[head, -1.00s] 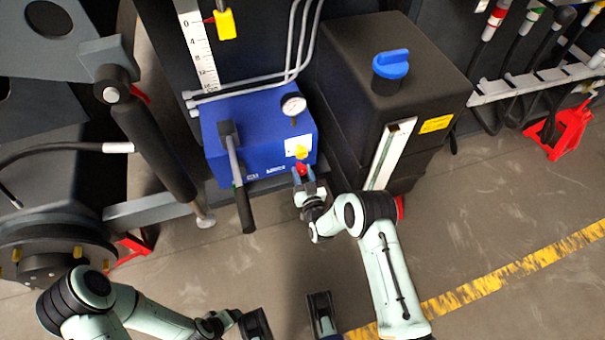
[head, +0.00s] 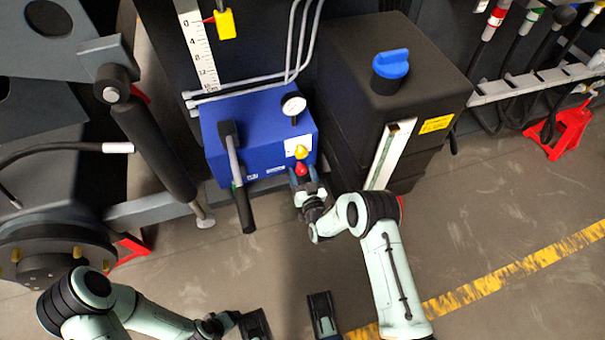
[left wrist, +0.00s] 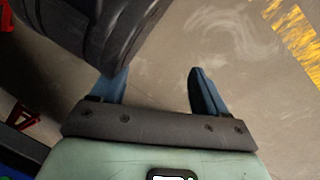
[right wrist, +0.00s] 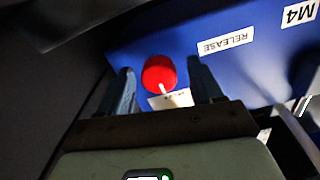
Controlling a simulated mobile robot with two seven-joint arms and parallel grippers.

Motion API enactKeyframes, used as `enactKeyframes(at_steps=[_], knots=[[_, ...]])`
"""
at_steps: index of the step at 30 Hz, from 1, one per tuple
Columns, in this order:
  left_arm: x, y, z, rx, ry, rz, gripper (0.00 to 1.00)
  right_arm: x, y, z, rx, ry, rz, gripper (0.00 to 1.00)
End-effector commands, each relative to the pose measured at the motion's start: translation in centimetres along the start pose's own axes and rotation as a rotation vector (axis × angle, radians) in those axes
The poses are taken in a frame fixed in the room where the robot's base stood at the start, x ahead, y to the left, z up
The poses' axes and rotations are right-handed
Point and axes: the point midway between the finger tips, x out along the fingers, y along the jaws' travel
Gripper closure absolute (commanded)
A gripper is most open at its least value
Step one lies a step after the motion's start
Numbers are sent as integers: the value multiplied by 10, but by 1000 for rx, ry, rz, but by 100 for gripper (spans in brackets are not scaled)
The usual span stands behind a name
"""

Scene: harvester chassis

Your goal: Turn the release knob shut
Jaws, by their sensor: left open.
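The release knob (right wrist: 159,72) is red with a white pointer and sits on the front of a blue box beside a RELEASE label (right wrist: 226,41). It also shows at the box's lower front in the head view (head: 301,169). My right gripper (right wrist: 162,70) is open, one finger on each side of the knob, with visible gaps. Its fingertips show just below the knob in the head view (head: 304,180). My left gripper (left wrist: 158,72) is open and empty, over the bare floor in the left wrist view.
The blue box (head: 265,125) carries a black lever (head: 238,180), a gauge (head: 293,104) and a yellow knob (head: 300,151). A black tank (head: 350,80) with a blue cap (head: 390,64) stands close on the right. The floor in front is clear.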

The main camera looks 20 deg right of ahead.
Motion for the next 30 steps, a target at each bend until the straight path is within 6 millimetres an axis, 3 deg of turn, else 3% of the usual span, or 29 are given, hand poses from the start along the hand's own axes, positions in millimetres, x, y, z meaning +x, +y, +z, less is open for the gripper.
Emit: enactKeyframes(at_steps=[8, 14, 21, 30], knots=[[-7, 6, -8, 6, 26, 11, 25, -14, 0, 0, -1, -3, 1, 35], [-27, 25, -30, 24, 99, 45, 25, -57, 0, -2, 0, -6, 2, 35], [-40, 30, -10, 31, 44, 49, 25, -107, 0, -1, -1, -4, 1, 35], [-45, 31, 0, 33, 15, 50, 25, -134, 0, 0, 0, -1, 0, 35]])
